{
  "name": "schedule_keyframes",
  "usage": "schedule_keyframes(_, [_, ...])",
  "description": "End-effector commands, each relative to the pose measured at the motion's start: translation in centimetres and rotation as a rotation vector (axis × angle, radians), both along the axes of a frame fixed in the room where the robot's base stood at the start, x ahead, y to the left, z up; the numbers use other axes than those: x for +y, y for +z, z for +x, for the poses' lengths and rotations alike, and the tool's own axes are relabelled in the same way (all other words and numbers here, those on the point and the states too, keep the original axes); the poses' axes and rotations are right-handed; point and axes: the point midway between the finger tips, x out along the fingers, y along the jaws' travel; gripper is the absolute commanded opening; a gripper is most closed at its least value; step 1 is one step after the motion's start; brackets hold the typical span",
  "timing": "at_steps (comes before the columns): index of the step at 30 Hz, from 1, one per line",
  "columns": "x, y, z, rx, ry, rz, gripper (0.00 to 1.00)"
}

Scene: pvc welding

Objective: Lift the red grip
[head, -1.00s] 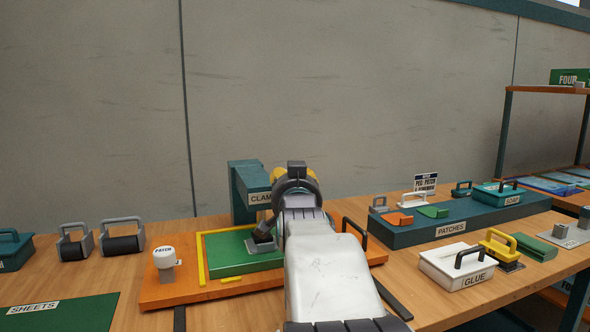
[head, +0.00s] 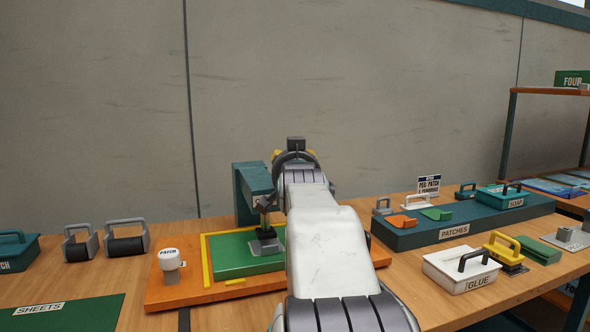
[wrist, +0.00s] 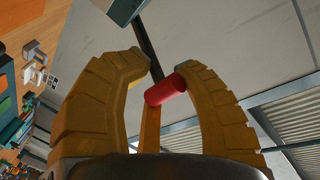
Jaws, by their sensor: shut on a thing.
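The red grip (wrist: 166,90) is a short red cylinder on a dark bar, seen in the wrist view between the yellow fingers of my gripper (wrist: 157,66). My gripper is shut on it. In the head view my own arm hides the red grip and most of my gripper; only bits of yellow finger show at its sides. The teal clamp (head: 246,190) stands just left of my arm. Its dark foot (head: 266,246) is over the green sheet (head: 230,255); I cannot tell whether it touches.
An orange board (head: 165,293) carries the green sheet and a white-topped patch stamp (head: 169,259). Rollers (head: 127,238) stand at the left. At the right are the teal patches block (head: 400,238), a glue box (head: 450,270) and a yellow-handled tool (head: 502,247). A grey wall (head: 380,90) stands behind.

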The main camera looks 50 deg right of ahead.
Motion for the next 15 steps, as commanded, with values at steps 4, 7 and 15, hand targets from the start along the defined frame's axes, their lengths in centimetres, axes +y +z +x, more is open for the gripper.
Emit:
schedule_keyframes(4, [0.36,0.36,0.50,-0.008,0.011,-0.006,0.00])
schedule_keyframes(7, [0.35,0.35,0.51,-0.008,0.012,-0.005,0.00])
schedule_keyframes(15, [0.36,0.27,0.53,-0.006,0.012,-0.004,0.36])
